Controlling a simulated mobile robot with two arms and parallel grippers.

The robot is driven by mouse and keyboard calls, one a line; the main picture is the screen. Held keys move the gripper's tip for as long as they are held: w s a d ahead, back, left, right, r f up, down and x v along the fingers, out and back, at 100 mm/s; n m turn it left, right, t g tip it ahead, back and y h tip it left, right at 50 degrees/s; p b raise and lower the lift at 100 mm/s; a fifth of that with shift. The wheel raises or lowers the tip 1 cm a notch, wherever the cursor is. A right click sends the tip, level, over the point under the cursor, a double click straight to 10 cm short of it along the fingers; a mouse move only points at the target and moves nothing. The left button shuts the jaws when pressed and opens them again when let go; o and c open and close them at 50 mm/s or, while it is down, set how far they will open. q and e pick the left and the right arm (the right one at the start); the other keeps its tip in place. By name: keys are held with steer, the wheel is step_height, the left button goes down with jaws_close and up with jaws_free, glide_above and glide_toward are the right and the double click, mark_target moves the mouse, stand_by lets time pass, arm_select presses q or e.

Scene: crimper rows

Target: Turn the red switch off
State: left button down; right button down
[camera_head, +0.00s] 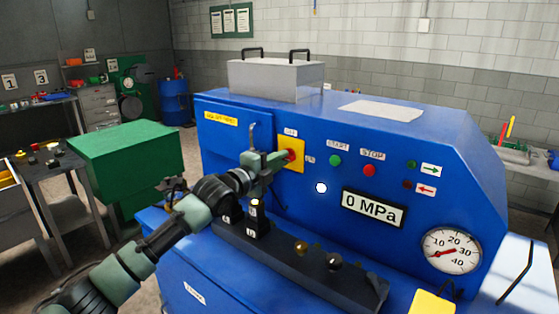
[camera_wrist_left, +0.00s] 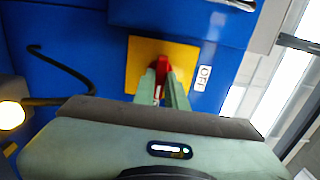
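The red switch (camera_head: 291,154) is a knob on a yellow plate (camera_head: 297,141) on the front of the blue machine. In the left wrist view the red switch (camera_wrist_left: 162,64) stands in front of the yellow plate (camera_wrist_left: 187,58), with a label reading OFF beside the plate. My left gripper (camera_head: 284,158) reaches the switch from the left. In the left wrist view its two fingers (camera_wrist_left: 162,76) lie on either side of the red handle and look shut on it. The fingers hide part of the handle. My right gripper is not in view.
The blue machine (camera_head: 232,148) also bears a green START button (camera_head: 335,160), a red STOP button (camera_head: 369,170), a 0 MPa display (camera_head: 374,208) and a pressure gauge (camera_head: 451,250). A dark block (camera_head: 285,255) with crimping pieces sits below the panel. A bent dark rod (camera_wrist_left: 62,66) runs near the gripper.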

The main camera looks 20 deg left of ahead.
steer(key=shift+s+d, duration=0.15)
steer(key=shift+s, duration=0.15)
arm_select(q)
steer(key=shift+n, duration=0.4)
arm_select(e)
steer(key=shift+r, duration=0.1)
arm_select(q)
steer(key=n+p, duration=0.2)
steer(key=n, duration=1.5)
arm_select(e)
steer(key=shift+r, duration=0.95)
arm_select(q)
steer(key=c, duration=1.4)
jaws_free()
steer(key=shift+c, duration=0.2)
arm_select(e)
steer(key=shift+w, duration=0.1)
